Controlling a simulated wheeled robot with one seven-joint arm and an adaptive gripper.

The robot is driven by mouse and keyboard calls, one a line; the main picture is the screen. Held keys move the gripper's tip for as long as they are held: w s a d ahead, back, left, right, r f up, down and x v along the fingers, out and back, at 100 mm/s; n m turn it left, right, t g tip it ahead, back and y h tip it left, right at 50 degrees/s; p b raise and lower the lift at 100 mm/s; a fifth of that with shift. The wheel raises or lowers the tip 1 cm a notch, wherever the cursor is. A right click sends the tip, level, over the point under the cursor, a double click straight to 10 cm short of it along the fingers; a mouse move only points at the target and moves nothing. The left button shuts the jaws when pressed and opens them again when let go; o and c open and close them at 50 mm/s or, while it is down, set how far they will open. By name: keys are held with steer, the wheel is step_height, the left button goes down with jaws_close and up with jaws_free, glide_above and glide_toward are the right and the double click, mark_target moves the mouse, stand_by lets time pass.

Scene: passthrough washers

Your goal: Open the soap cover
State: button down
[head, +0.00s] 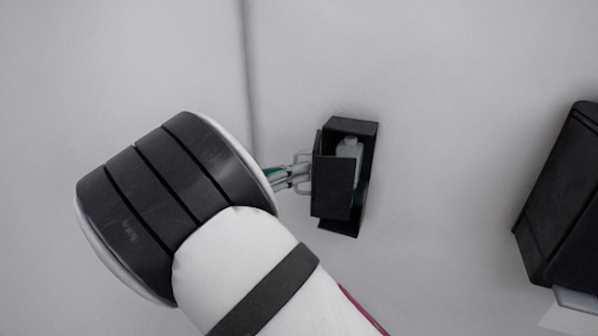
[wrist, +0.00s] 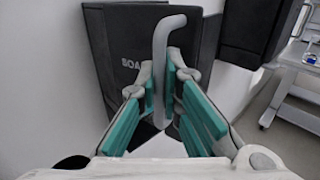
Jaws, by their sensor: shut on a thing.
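The soap cover (head: 332,190) is a dark panel on the front of a black wall-mounted soap box (head: 367,133). It stands partly open, and a pale soap bottle (head: 348,151) shows inside through the gap. My gripper (head: 303,175) is at the cover's left side. In the wrist view my gripper (wrist: 160,85) is shut on the cover's grey curved handle (wrist: 161,45), which rises between the green-padded fingers. The dark cover (wrist: 112,60) with partly hidden lettering is behind the fingers in that view.
A larger black box (head: 563,200) is on the wall at the right, apart from the soap box. The pale wall between them is clear. In the wrist view a dark box (wrist: 255,30) is at upper right, and a light cart-like frame (wrist: 295,90) is at the right edge.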

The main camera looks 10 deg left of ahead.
steer(key=shift+w+a, duration=0.1)
steer(key=shift+a, duration=0.15)
stand_by(0.3)
steer(key=c, duration=2)
jaws_free()
